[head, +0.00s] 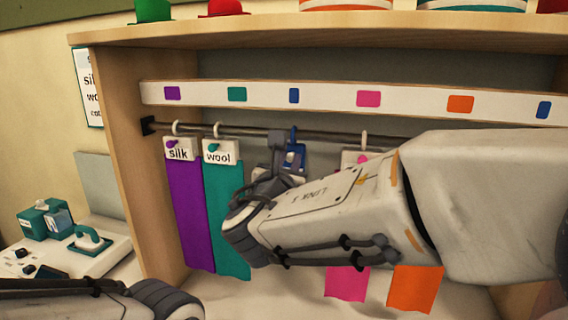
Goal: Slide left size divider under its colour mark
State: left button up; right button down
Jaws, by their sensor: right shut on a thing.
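A blue size divider (294,157) hangs on the metal rail (250,133), partly hidden by my right gripper (284,156). My right gripper is shut on this divider, with my forearm reaching in from the right. A white strip (200,94) above the rail carries the colour marks. A blue mark (294,96) is almost straight above the held divider. Another blue mark (544,110) is at the strip's right end; the rail below it is hidden by my arm. Part of my left arm shows at the bottom left, its gripper out of view.
A purple cloth (190,215) tagged silk and a teal cloth (228,220) tagged wool hang left of the divider. A pink cloth (347,283) and an orange cloth (415,288) hang to the right, partly behind my arm. The wooden side panel (135,170) bounds the left.

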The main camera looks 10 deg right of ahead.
jog(key=shift+f, duration=0.1)
jog(key=c, duration=0.8)
grip_release()
jog(key=shift+o, duration=0.2)
jog(key=shift+s, duration=0.1)
jog(key=b+v, duration=0.2)
jog(key=v, duration=0.8)
jog(key=shift+s, duration=0.15)
jog(key=shift+a, duration=0.15)
